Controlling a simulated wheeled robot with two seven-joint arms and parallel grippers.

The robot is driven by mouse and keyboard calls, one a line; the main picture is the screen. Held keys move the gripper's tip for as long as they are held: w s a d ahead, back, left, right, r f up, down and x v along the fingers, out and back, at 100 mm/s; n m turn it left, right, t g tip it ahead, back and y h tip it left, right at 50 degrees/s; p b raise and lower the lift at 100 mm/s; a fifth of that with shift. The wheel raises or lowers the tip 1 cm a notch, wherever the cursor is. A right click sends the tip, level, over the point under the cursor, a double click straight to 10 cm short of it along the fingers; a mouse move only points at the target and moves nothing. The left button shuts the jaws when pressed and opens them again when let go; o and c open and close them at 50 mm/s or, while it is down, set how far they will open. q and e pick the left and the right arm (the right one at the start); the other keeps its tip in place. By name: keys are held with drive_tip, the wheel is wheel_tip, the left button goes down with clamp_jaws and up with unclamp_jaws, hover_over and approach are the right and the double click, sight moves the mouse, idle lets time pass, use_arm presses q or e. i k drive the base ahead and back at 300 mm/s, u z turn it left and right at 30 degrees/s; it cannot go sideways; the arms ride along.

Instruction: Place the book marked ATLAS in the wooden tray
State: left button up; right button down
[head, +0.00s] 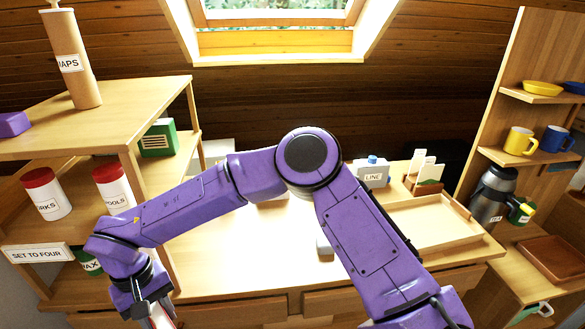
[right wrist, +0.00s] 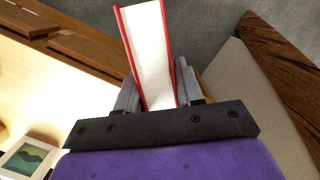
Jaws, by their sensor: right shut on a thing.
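A red-covered book with white pages (right wrist: 147,50) stands between the fingers of my right gripper (right wrist: 153,85) in the right wrist view; no lettering shows on it. In the head view the right gripper (head: 150,306) is low at the left, below the left shelves, with a small part of the book (head: 161,319) at the bottom edge. A light wooden tray (head: 447,243) lies on the desk's right side. A darker reddish-brown tray (head: 550,272) lies on the right-hand shelf unit. My left gripper is not in view.
Left shelves (head: 110,122) hold a MAPS tube (head: 72,70), white jars with red lids (head: 45,195) and a green box (head: 158,138). A LINE box (head: 371,174), card holder (head: 424,180) and dark flask (head: 490,197) stand near the light tray. My arm crosses the desk's middle.

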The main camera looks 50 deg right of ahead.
sight(411, 228)
drive_tip(key=u, duration=0.7)
drive_tip(key=k, duration=1.45)
drive_tip(key=z, duration=1.3)
drive_tip(key=i, duration=0.2)
drive_tip(key=z, duration=0.25)
